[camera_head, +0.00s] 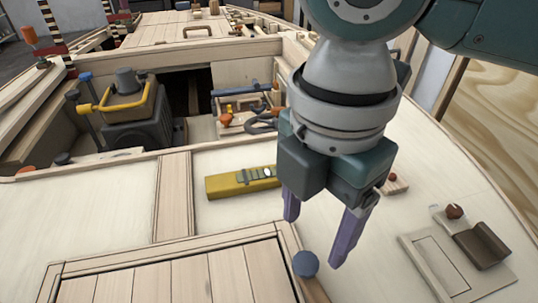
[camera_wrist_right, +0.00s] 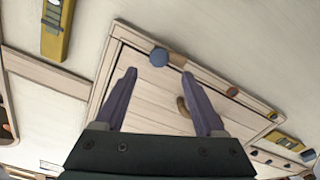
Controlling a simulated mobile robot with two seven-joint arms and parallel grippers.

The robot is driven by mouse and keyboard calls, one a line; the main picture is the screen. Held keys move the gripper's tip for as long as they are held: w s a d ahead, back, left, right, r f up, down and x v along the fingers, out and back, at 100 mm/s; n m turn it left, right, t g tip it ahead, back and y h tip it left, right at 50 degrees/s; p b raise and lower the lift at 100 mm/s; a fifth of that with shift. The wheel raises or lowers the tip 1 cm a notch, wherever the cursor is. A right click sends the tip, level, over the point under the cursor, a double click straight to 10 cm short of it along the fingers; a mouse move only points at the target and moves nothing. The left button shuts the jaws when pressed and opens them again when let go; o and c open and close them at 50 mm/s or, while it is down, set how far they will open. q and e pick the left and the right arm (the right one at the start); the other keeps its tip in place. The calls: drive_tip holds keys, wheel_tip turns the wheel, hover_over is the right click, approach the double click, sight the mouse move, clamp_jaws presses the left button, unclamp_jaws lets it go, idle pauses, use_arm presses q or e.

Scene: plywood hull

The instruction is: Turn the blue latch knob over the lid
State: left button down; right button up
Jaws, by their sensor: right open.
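The blue latch knob (camera_head: 306,264) is a round blue-grey ball on the wooden frame at the right edge of the plank lid (camera_head: 180,283). In the right wrist view the knob (camera_wrist_right: 159,57) sits at the lid's border, with a short brown piece beside it on the right. The lid (camera_wrist_right: 145,95) shows there between and beyond the fingers. My right gripper (camera_head: 314,238) is open and empty, its two purple fingers pointing down above and just behind the knob. In the wrist view the knob lies just beyond the gap between the fingertips (camera_wrist_right: 159,75). My left gripper does not show.
A yellow spirit level (camera_head: 232,185) lies on the deck behind the lid. A brown bracket (camera_head: 482,246) stands at the right. An open recess at the back holds a dark machine with a yellow handle (camera_head: 118,105).

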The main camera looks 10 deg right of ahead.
sight(306, 262)
wheel_tip(306, 262, down, 7)
drive_tip(key=shift+r+b, duration=0.1)
drive_tip(key=shift+b, duration=0.5)
drive_tip(key=shift+c, duration=0.3)
clamp_jaws()
